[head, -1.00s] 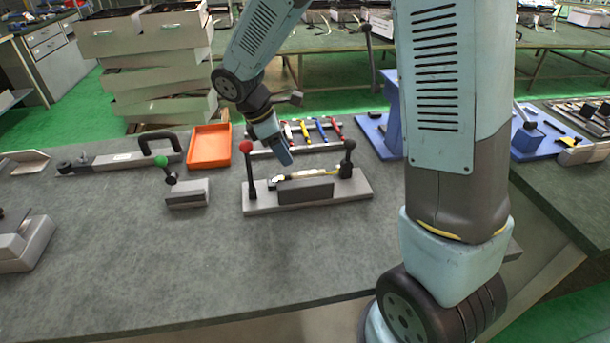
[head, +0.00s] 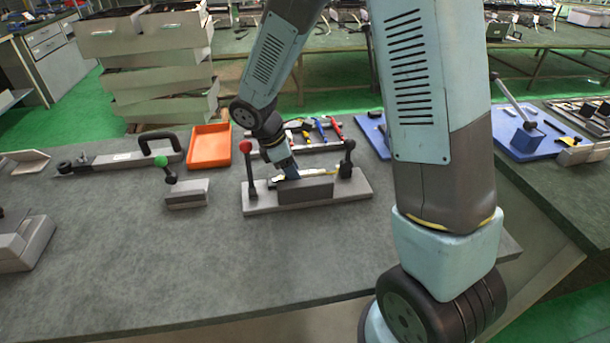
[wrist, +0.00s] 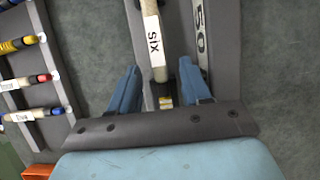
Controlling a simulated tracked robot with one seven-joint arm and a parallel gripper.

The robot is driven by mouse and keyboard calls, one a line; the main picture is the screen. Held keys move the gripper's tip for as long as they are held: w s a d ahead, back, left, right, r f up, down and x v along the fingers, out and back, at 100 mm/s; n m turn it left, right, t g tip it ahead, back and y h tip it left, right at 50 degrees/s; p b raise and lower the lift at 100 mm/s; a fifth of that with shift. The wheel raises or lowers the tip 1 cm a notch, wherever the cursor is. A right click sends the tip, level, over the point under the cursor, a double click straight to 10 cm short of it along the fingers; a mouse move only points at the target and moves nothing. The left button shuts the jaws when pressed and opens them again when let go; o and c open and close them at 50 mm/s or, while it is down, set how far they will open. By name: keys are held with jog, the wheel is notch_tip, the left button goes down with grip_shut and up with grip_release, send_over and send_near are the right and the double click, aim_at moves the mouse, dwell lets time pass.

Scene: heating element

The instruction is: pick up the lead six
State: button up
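The lead six (wrist: 153,35) carries a white label reading SIX in the wrist view. It lies along a grey fixture, and in the head view only a pale yellowish piece (head: 325,174) of it shows. My gripper (wrist: 158,88) is open, with one blue finger on each side of the lead's near end. In the head view my gripper (head: 288,172) is down at the fixture (head: 258,205), between its red-knobbed and black-knobbed levers. Whether the fingers touch the lead cannot be told.
A rack (wrist: 50,75) with several labelled, coloured-handled leads stands behind the fixture. An orange tray (head: 208,146) is to its left. A green-knobbed block (head: 187,193) stands nearer. A ruler-like strip (wrist: 201,35) lies beside the lead. The front of the table is clear.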

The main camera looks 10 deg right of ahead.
grip_shut()
jog(key=shift+r, duration=0.15)
dwell(0.4)
